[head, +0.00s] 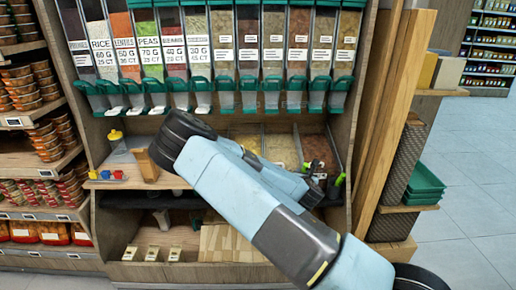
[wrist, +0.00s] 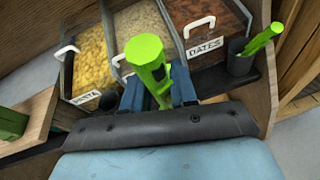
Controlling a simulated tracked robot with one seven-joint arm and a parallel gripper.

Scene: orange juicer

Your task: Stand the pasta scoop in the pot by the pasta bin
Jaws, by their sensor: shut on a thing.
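My gripper (wrist: 158,90) is shut on a bright green scoop (wrist: 147,52), whose handle rises between the two fingers in the wrist view. In the head view my arm hides most of my gripper, and a bit of green (head: 308,166) shows beside it. The pasta bin (wrist: 90,62), with yellow pasta and a white label, is at the left in the wrist view. A small dark shape (wrist: 109,98) beside its label may be the pot; my gripper partly hides it. The scoop's lower end is hidden.
A dark pot (wrist: 239,64) holding another green scoop (wrist: 263,38) stands right of the dates bin (wrist: 208,22). A middle bin (wrist: 146,30) lies between pasta and dates. Dispensers (head: 222,95) hang above the bins. Wooden posts (head: 385,110) stand at the right.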

